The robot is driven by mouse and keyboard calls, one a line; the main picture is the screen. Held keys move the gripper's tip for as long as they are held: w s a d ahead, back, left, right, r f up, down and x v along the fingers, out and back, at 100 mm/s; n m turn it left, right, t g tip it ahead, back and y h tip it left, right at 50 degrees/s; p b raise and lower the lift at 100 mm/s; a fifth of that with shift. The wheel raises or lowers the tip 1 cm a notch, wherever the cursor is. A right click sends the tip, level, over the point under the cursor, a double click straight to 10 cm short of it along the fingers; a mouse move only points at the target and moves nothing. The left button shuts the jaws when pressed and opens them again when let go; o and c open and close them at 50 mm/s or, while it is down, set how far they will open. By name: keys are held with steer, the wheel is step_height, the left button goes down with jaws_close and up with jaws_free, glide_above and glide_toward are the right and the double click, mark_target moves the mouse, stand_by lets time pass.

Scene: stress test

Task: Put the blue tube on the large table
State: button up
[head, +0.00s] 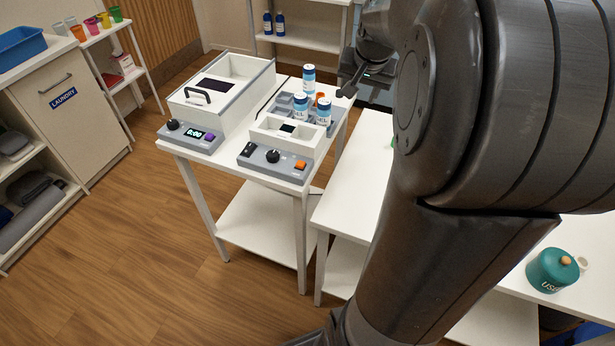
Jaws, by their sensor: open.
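Several white tubes with blue caps and labels stand at a grey rack (283,98) on a white table (286,172): one at the back (309,80), one front left (300,107) and one front right (323,112). An orange cap shows between them. I cannot tell which is the task's blue tube. My gripper (352,82) is just right of the tubes, small and partly hidden behind my arm; it is open, and no tube shows in it. Another white table (352,190) adjoins on the right, largely hidden by my arm; which one is the large table is unclear.
A white bath device (222,92) and a smaller device with knobs (274,157) crowd the tubes' table. A teal pot (552,270) stands at the right. A laundry cabinet (75,110) is at the left. The wooden floor (130,240) is clear.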

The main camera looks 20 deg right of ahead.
steer(key=s+a+n+t+y, duration=0.1)
steer(key=s+a+n, duration=0.6)
steer(key=s+a, duration=1.3)
steer(key=shift+a, duration=0.35)
